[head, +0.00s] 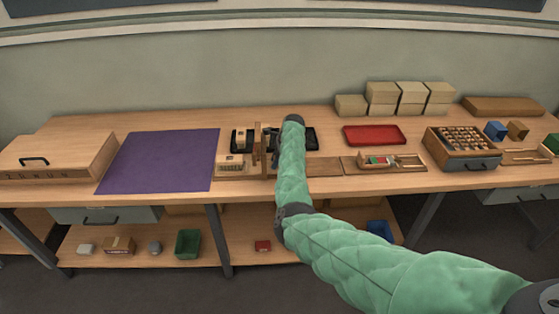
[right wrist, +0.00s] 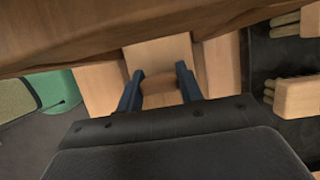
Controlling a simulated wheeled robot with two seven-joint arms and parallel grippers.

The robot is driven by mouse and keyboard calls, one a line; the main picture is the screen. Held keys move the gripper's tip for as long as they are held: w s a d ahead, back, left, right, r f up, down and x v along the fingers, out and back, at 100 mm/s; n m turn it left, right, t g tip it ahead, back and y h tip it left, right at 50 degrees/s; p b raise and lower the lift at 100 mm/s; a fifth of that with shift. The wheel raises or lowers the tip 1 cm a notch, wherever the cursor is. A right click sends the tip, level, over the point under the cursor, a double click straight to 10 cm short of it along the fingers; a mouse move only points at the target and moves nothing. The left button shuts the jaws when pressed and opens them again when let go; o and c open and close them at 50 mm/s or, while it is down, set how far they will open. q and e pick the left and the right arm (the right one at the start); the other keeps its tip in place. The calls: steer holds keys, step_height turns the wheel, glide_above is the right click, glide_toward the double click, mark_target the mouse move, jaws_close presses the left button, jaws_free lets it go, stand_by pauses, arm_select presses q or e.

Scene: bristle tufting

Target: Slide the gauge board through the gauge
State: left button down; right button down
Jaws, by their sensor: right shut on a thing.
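My right gripper (right wrist: 158,88) is shut on a brown grip piece of the gauge board (right wrist: 160,52), a pale wooden board between two pale rails in the right wrist view. The fingers stand on either side of the piece. The board runs up to the gauge (right wrist: 100,32), a brown wooden beam across the top of that view. How far it reaches under the beam is hidden. In the head view the gauge shows as an upright wooden frame (head: 257,144) left of my right forearm, which hides much of this area. My left gripper is not in view.
Brushes lie in a black tray (right wrist: 258,75) on the right of the wrist view. A drilled block (head: 231,162) sits left of the gauge, beside a purple mat (head: 160,162). A red tray (head: 374,134) and a tool crate (head: 462,150) stand farther right.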

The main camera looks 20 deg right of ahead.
steer(key=c, duration=1.1)
jaws_free()
steer(key=shift+o, duration=0.9)
steer(key=shift+d+r+b, duration=0.3)
steer(key=shift+r+b, duration=0.05)
steer(key=shift+r, duration=0.25)
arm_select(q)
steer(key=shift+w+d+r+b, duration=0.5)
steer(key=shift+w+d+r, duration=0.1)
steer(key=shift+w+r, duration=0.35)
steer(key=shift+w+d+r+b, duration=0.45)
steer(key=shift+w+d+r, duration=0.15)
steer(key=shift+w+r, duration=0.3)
arm_select(e)
steer(key=v, duration=0.6)
steer(key=shift+r, duration=0.2)
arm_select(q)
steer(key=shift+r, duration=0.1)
arm_select(e)
steer(key=shift+d, duration=0.1)
